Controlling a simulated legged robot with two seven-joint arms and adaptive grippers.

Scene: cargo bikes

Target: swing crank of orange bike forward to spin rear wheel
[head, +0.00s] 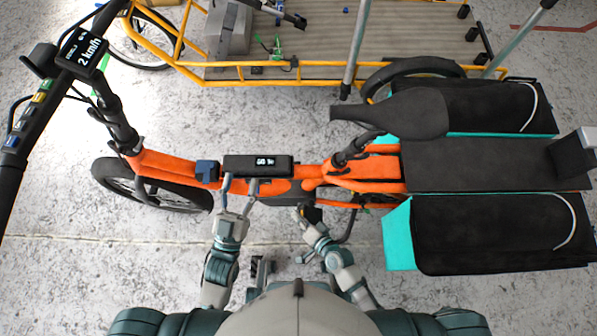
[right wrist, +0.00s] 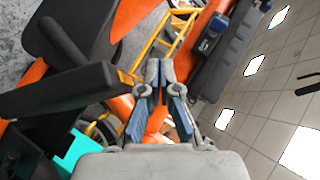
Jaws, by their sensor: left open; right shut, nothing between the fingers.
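The orange bike (head: 170,163) stands lengthwise in the head view, handlebar left and cargo end right. Its orange frame also shows in the right wrist view (right wrist: 130,14). My left gripper (head: 240,184) is open at the near side of the frame, with its fingers against or just below the black box (head: 240,163); contact is unclear. My right gripper (head: 301,214) is shut and empty beside the lower middle of the frame, near the crank area. It is also shut in the right wrist view (right wrist: 160,66). I cannot make out the crank clearly. The rear wheel is mostly hidden under the cargo end.
Black bags with cyan sides (head: 398,235) flank the rear deck (head: 480,165). The black saddle (head: 410,115) sticks out above the frame. A yellow-railed cargo bike (head: 240,82) stands behind. Grey floor (head: 60,270) is clear at the lower left.

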